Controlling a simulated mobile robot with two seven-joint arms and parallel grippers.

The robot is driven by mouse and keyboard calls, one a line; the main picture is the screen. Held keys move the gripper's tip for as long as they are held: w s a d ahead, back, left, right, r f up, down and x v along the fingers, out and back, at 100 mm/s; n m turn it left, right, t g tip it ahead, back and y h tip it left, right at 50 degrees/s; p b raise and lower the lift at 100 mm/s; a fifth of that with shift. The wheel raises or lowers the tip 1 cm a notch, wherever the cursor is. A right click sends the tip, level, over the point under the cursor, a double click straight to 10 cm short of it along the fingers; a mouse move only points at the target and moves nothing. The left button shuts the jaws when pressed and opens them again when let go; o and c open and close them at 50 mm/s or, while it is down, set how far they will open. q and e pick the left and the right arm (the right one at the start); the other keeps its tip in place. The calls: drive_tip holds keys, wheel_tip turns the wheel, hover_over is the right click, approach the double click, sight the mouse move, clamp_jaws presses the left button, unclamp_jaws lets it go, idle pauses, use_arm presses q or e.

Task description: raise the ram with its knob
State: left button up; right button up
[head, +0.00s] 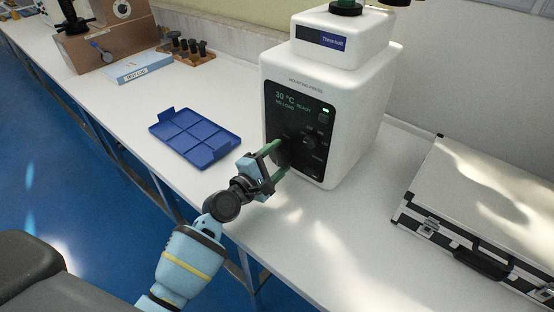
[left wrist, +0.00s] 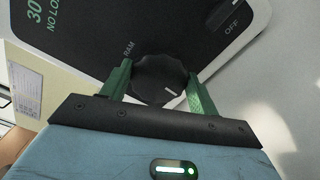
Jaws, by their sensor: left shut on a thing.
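My left gripper (head: 275,160) is at the lower left of the panel. In the left wrist view its green fingers (left wrist: 160,88) are on either side of the knob, shut on it. In the head view the gripper partly hides the knob. My right gripper is not in view.
A blue compartment tray (head: 196,137) lies left of the press. A silver case (head: 480,215) lies to the right. A blue-and-white box (head: 138,68) and a wooden rack (head: 187,50) stand farther back. The bench front right of my left arm is clear.

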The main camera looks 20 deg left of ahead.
use_arm(q)
drive_tip(key=m, duration=0.3)
drive_tip(key=shift+f+m, duration=0.15)
drive_tip(key=shift+m, duration=0.25)
drive_tip(key=m, duration=0.3)
drive_tip(key=shift+m, duration=0.3)
drive_tip(key=m, duration=0.4)
drive_tip(key=shift+f, duration=0.1)
drive_tip(key=shift+a+m+p, duration=0.1)
drive_tip(key=shift+m+p, duration=0.2)
drive_tip(key=shift+m, duration=1.6)
drive_tip(key=o, duration=1)
